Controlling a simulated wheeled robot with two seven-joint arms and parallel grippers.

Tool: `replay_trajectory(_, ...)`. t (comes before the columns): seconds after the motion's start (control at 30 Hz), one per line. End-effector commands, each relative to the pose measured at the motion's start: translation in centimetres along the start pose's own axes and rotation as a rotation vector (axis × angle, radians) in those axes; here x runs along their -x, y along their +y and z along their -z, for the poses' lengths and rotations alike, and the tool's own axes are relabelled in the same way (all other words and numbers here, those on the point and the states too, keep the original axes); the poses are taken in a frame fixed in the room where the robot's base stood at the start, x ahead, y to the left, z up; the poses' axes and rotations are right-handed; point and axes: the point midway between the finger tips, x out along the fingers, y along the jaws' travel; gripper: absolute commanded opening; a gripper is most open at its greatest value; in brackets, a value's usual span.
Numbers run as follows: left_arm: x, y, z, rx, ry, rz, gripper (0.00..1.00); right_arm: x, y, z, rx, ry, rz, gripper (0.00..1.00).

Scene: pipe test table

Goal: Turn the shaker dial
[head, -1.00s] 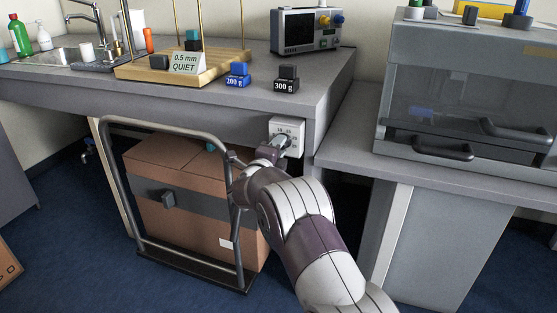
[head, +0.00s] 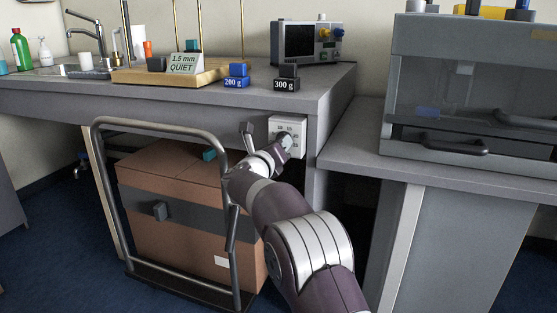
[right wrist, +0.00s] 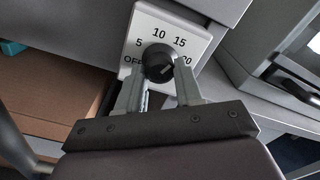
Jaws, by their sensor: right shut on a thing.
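The shaker dial is a round black knob (right wrist: 158,60) on a white plate (right wrist: 190,40) marked OFF, 5, 10, 15 and 20 in the right wrist view. In the head view the plate (head: 299,126) is on the front of the bench, below the 300 g weight. My right gripper (right wrist: 160,74) is shut on the knob, one finger on each side; in the head view the gripper (head: 284,143) covers part of it. I cannot tell which number the knob points at. A card (head: 184,63) on the wooden stand reads "1.5 mm QUIET". My left gripper is out of view.
A cart handle (head: 160,124) and a cardboard box (head: 180,240) stand left of my right arm. A 200 g weight (head: 236,82) and a 300 g weight (head: 286,84) sit near the bench edge. A grey cabinet with a clear front (head: 470,85) stands at the right.

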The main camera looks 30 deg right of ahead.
Motion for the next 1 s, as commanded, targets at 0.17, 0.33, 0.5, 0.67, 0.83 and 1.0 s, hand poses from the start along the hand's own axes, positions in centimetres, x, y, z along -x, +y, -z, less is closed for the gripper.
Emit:
replay_trajectory(0.17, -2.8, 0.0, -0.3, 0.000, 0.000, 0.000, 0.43, 0.0, 0.5, 0.6, -0.166, 0.001, -0.001, 0.05)
replay_trajectory(0.33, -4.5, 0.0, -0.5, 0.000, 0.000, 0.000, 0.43, 0.0, 0.5, 0.6, -0.324, 0.001, -0.002, 0.05)
replay_trajectory(0.5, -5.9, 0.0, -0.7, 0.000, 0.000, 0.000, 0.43, 0.0, 0.4, 0.5, -0.468, 0.002, -0.001, 0.05)
replay_trajectory(0.67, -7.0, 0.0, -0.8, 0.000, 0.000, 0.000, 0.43, 0.0, 0.4, 0.4, -0.580, 0.002, -0.001, 0.05)
replay_trajectory(0.83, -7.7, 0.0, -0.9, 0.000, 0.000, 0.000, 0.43, 0.0, 0.3, 0.3, -0.669, 0.002, 0.000, 0.05)
replay_trajectory(1.0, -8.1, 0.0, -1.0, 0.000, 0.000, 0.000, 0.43, 0.0, 0.2, 0.2, -0.724, 0.002, 0.000, 0.05)
